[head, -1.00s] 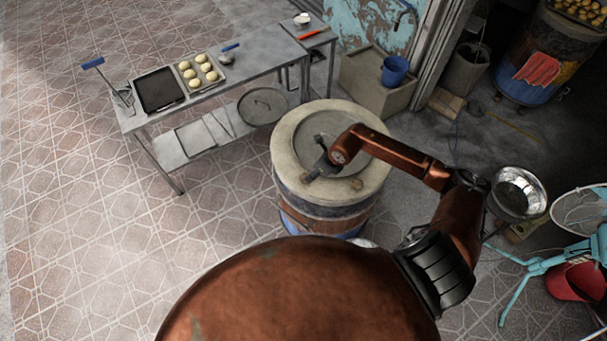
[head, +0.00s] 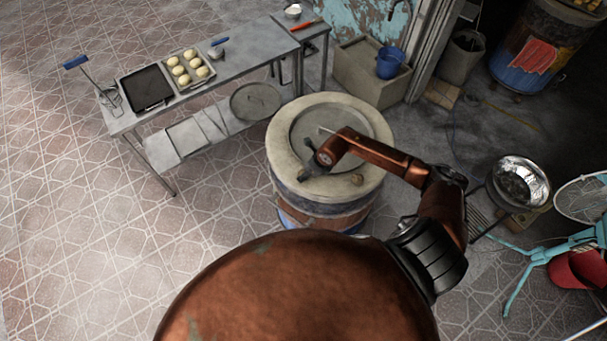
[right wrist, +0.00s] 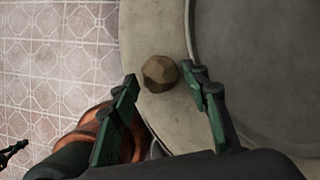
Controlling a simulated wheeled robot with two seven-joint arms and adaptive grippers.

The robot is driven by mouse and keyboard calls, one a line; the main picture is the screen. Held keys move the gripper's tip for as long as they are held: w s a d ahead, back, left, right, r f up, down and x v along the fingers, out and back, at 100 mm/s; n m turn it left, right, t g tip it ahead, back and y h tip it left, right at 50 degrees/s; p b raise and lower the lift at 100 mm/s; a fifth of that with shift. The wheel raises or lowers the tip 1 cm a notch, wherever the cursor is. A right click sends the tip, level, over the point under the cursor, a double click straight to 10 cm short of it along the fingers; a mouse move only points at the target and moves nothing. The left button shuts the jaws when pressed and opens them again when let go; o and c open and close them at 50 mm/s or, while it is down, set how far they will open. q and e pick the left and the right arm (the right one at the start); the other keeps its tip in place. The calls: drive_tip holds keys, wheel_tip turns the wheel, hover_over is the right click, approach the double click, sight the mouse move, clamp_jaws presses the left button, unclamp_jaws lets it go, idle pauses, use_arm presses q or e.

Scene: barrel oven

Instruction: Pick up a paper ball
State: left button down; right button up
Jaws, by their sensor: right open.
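A brown, faceted paper ball (right wrist: 159,73) lies on the pale rim of the barrel oven (head: 285,148). In the head view the right gripper (head: 308,172) is over the oven's front-left rim. A brown ball (head: 357,180) shows on the front rim to its right; I cannot tell if it is the same ball.
A round lid (head: 352,122) lies inside the oven's rim. A metal table (head: 235,75) with a dark tray (head: 147,88) and a tray of dough balls (head: 190,70) stands to the left. A metal bowl (head: 518,183) and a turquoise fan stand (head: 535,253) are at right.

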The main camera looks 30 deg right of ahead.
drive_tip(key=shift+x, duration=1.1)
drive_tip(key=shift+w+a, duration=0.1)
drive_tip(key=shift+c, duration=0.6)
drive_tip(key=shift+c, duration=1.3)
drive_tip(key=shift+r, duration=0.1)
drive_tip(key=shift+c, duration=0.2)
